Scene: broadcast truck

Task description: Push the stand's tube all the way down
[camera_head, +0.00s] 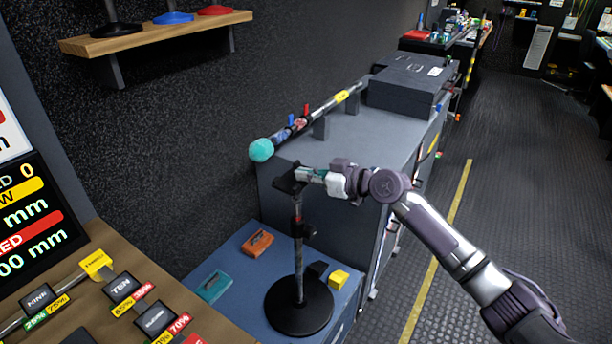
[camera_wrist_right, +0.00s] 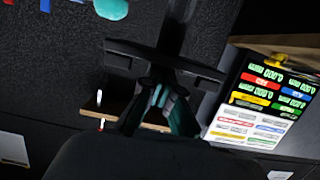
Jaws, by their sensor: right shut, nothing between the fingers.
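The stand has a round black base (camera_head: 299,308) on the low blue-grey surface and an upright thin tube (camera_head: 298,240) with a dark clamp partway up. A dark flat head (camera_head: 289,181) tops the tube. My right gripper (camera_head: 303,174) is shut and empty, with its teal-tipped fingers at the stand's head. In the right wrist view the closed fingertips (camera_wrist_right: 163,88) meet or overlap the dark head (camera_wrist_right: 165,58); I cannot tell whether they touch. My left gripper is in neither view.
A grey cabinet (camera_head: 345,150) behind the stand bears a pole with a teal ball end (camera_head: 262,150) and a dark case (camera_head: 408,85). Orange (camera_head: 257,242), teal (camera_head: 214,286) and yellow (camera_head: 339,279) blocks lie around the base. The floor at right is clear.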

